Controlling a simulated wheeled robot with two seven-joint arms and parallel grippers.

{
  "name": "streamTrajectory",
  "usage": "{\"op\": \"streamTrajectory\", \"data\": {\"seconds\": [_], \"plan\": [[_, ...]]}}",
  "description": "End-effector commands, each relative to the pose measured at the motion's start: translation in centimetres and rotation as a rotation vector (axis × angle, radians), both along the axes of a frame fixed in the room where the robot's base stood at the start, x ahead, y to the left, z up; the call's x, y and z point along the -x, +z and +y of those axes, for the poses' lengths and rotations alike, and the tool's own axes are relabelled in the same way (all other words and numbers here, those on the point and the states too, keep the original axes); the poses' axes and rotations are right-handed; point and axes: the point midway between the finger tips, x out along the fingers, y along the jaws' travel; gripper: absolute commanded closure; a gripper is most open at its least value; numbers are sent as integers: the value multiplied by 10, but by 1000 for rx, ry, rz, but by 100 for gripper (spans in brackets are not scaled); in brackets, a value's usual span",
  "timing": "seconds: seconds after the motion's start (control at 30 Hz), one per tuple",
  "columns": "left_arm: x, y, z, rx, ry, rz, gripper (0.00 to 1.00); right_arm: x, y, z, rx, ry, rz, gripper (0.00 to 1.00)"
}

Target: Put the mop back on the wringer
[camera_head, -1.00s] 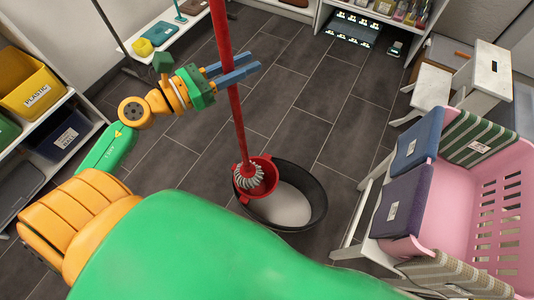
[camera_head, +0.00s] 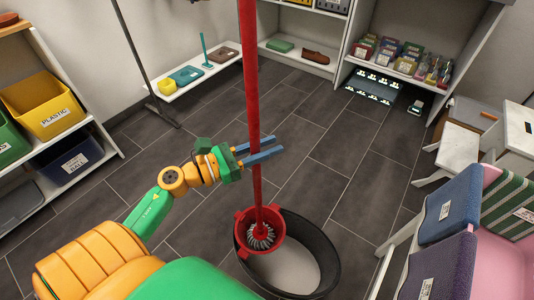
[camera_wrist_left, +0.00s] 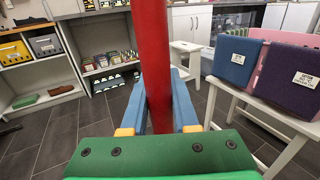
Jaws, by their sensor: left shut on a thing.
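The mop has a long red handle (camera_head: 247,75) that stands nearly upright, with grey strands (camera_head: 261,238) at its bottom. The strands show inside the ring of the red wringer (camera_head: 241,222); how firmly they rest there I cannot tell. The wringer is at the left side of the black bucket (camera_head: 331,252) on the floor. My left gripper (camera_head: 277,147) is shut on the mop handle, well above the wringer. In the left wrist view the red handle (camera_wrist_left: 155,50) stands between the two blue fingers. My right gripper is not in view.
Shelves with a yellow plastic bin (camera_head: 45,103) stand at the left. A low white shelf (camera_head: 200,80) and a thin dark stand (camera_head: 135,45) are at the back. A white bench with blue and purple folded cloths (camera_head: 449,209) is at the right. Dark floor tiles around the bucket are clear.

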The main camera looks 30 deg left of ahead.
Motion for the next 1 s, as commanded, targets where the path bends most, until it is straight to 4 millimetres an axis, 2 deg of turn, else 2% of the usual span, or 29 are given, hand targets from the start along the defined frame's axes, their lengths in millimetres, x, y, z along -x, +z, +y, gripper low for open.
{"op": "streamTrajectory", "data": {"seconds": [0.07,0.4,0.43,0.53,0.87,1.0], "plan": [[0,-10,0,3,2,-1,100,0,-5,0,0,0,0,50],[0,-13,0,1,0,-2,100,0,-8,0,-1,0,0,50],[0,-14,0,0,0,0,69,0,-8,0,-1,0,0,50],[0,-12,0,0,0,0,42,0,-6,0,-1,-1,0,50],[0,-7,0,0,0,0,42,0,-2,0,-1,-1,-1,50],[19,-13,11,0,1,4,42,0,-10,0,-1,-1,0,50]]}}
